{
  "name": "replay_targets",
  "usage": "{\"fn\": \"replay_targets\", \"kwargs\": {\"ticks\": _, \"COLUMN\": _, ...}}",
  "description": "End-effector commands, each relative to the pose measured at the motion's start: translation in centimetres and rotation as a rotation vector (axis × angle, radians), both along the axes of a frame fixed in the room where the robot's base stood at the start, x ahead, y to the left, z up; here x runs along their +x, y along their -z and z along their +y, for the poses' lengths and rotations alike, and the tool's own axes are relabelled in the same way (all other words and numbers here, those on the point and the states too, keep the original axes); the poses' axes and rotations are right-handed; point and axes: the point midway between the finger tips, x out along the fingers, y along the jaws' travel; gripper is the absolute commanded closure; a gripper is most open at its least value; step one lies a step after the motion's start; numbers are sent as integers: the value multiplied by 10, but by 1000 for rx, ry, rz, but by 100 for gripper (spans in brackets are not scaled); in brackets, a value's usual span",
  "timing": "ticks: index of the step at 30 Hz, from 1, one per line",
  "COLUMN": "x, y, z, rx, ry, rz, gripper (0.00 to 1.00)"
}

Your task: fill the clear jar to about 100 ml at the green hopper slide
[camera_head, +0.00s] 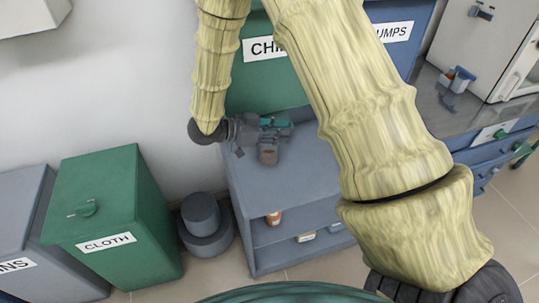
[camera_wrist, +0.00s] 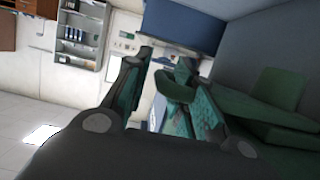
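The green hopper (camera_head: 262,80), with a partly hidden label starting "CHI", stands at the back on a grey cabinet. My gripper (camera_head: 276,126) is at the hopper's lower front edge. A small jar with brown contents (camera_head: 268,156) shows just below my gripper, over the cabinet top; its fill level is too small to read. In the wrist view my gripper's two fingers (camera_wrist: 168,98) are apart. A dark green tab (camera_wrist: 176,87), perhaps the slide, shows between them, nearer the right finger. I see a gap on the left finger's side. I cannot tell whether the tab is touched.
The grey cabinet (camera_head: 300,178) holds small items on its shelf. A blue hopper (camera_head: 408,52) labelled "UMPS" stands to the right. A green CLOTH bin (camera_head: 120,215) and a grey bin (camera_head: 25,225) stand at the left. A furnace (camera_head: 480,45) is at the far right.

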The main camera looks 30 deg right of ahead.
Motion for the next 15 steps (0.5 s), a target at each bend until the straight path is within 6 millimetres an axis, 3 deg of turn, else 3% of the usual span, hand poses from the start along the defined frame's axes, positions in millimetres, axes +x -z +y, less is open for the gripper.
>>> {"fn": "replay_targets", "kwargs": {"ticks": 15, "x": 21, "y": -28, "z": 83, "rx": 2, "ry": -5, "rz": -7, "gripper": 64}}
